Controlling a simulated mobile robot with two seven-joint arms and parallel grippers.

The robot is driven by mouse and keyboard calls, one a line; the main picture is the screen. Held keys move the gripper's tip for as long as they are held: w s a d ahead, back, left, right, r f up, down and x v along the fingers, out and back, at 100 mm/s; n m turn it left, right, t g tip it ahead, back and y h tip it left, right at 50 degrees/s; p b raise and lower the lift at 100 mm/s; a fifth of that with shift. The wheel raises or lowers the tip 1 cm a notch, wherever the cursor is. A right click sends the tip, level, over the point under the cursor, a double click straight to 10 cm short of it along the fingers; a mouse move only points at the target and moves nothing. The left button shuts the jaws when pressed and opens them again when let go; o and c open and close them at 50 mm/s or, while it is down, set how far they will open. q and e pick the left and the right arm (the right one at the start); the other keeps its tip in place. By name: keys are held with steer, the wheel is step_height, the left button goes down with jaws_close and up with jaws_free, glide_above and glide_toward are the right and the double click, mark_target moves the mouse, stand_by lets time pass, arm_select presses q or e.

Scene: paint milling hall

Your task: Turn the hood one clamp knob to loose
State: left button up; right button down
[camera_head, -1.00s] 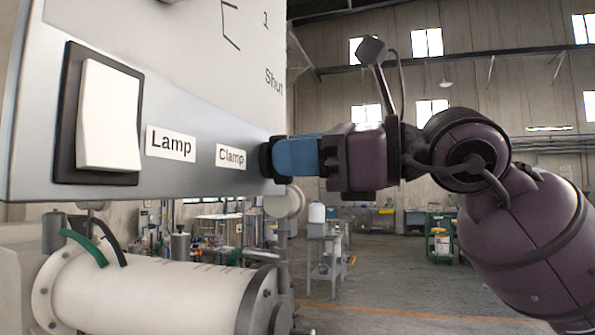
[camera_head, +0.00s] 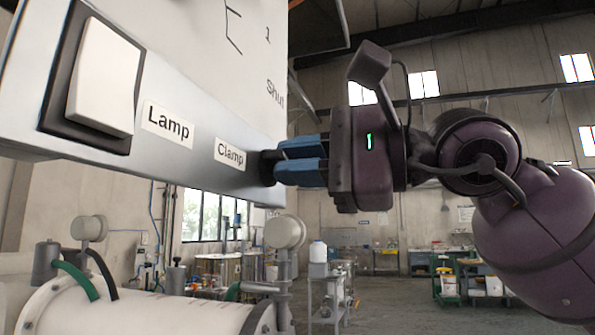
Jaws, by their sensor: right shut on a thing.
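The hood panel (camera_head: 190,155) fills the upper left, with a "Clamp" label (camera_head: 230,154) near its right end. The black clamp knob (camera_head: 268,167) sits just right of that label and is partly hidden by the fingers. My right gripper (camera_head: 284,160) comes in from the right, its two blue fingers now seen one above the other, and is shut on the knob. The knob's pointer or setting cannot be made out. My left gripper is not in view.
A white lamp rocker switch (camera_head: 104,88) in a black frame and a "Lamp" label (camera_head: 167,124) are left on the panel. Below is a white cylinder (camera_head: 160,312) with hoses and a round white fitting (camera_head: 285,232). Carts and benches stand far back across open floor.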

steer(key=n, duration=0.3)
steer(key=shift+f+b, duration=0.1)
steer(key=shift+b, duration=0.3)
steer(key=shift+n, duration=0.3)
steer(key=c, duration=1.1)
jaws_free()
steer(key=shift+c, duration=0.2)
steer(key=shift+d, duration=0.1)
steer(key=b+v, duration=0.1)
steer(key=v, duration=0.9)
steer(key=shift+s+d, duration=0.15)
steer(key=shift+d, duration=0.15)
